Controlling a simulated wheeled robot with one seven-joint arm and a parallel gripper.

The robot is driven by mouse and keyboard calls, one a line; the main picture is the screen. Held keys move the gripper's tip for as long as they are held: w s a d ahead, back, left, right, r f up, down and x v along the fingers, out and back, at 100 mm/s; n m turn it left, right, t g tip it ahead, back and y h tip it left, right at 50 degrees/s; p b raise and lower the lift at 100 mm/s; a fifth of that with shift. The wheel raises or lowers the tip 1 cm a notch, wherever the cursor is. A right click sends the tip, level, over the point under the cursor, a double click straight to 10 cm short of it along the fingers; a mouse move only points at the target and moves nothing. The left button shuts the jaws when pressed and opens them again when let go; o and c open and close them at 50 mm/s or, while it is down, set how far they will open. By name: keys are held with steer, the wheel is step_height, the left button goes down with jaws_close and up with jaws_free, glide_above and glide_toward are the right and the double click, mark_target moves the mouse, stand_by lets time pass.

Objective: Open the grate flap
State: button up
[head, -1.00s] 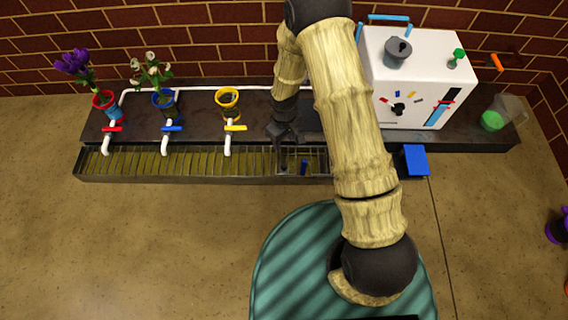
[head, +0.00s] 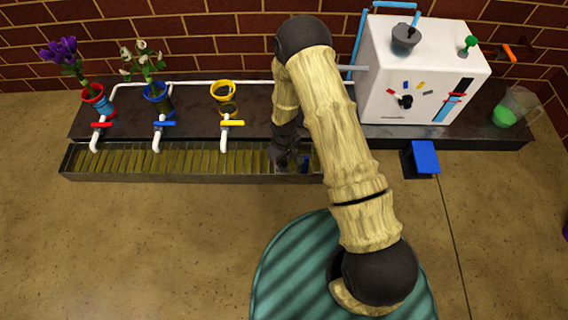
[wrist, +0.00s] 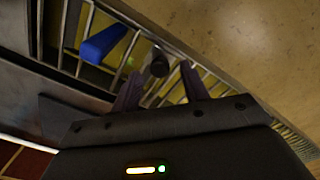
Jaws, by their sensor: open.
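The metal grate (head: 150,159) runs along the front of the counter as a long trough with slats. Its right end, where the flap seems to lie, is largely hidden by my arm in the head view. In the wrist view, grate bars (wrist: 219,88) cross below my gripper. A dark rounded knob (wrist: 158,63) stands between and just beyond the fingertips; I cannot tell whether they touch it. A blue piece (wrist: 103,44) lies among the bars to its left. My gripper (wrist: 160,82) is open, low over the grate. The flap looks closed, but its outline is unclear.
Red (head: 101,124), blue (head: 164,123) and yellow (head: 231,122) taps overhang the grate on the left, with pots behind. A white machine (head: 425,80) stands at right. A blue pedal (head: 425,157) sits in front. The floor ahead of the trough is clear.

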steer(key=shift+f, duration=0.7)
jaws_close()
